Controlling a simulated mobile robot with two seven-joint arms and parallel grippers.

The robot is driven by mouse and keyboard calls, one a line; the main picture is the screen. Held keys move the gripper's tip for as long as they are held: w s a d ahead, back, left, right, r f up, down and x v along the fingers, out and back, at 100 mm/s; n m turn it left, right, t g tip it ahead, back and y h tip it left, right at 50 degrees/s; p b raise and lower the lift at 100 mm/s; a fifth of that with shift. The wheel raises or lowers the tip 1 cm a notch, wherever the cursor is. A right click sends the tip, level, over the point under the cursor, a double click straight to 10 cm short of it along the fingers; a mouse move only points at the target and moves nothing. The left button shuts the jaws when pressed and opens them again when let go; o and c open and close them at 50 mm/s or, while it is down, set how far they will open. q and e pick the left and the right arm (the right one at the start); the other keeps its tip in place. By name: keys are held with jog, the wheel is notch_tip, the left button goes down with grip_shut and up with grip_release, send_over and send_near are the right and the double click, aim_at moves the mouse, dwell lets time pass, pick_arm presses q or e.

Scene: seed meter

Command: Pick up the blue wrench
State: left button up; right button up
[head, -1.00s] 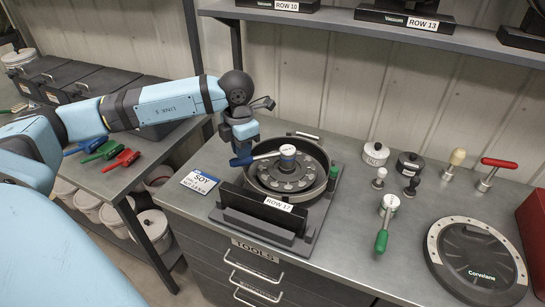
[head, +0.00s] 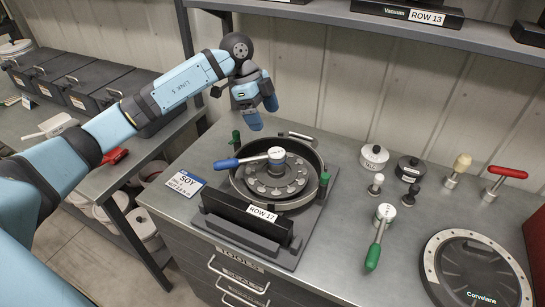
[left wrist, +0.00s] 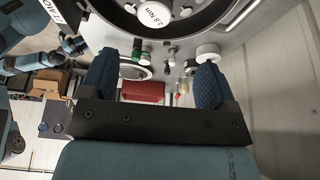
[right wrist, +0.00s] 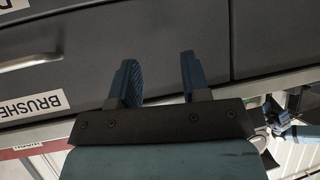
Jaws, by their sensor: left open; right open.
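The blue wrench has a blue handle (head: 226,163) and a round pale head (head: 277,155). It lies over the hub of the round seed meter (head: 318,160), its handle pointing left past the rim. In the left wrist view its head shows a "2.8 Nm" label (left wrist: 156,14) at the top edge. My left gripper (head: 262,112) is above and behind the meter, apart from the wrench. Its fingers are open and empty (left wrist: 155,82). My right gripper is outside the head view; in the right wrist view it is open and empty (right wrist: 157,68) before grey drawer fronts.
A green-handled tool (head: 374,247), knobs and white (head: 374,157) and black (head: 410,168) weights stand right of the meter. A black "ROW 17" block (head: 246,219) stands in front. A round Corvelane cover (head: 478,270) lies far right. A shelf (head: 350,22) spans above.

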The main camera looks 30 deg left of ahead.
aim_at(277, 152)
pick_arm(q)
jog(key=x, duration=0.7)
jog(key=shift+s+d+p, duration=0.1)
jog(key=shift+p, duration=0.25)
jog(key=shift+x, duration=0.8)
jog(key=x, duration=0.3)
jog(key=p+x, duration=0.1)
jog(key=shift+s+f, duration=0.3)
jog(key=shift+f, duration=0.15)
jog(key=c, duration=1.5)
notch_tip(277, 152, up, 20)
jog(key=shift+r+b, duration=0.1)
jog(key=shift+b, duration=0.65)
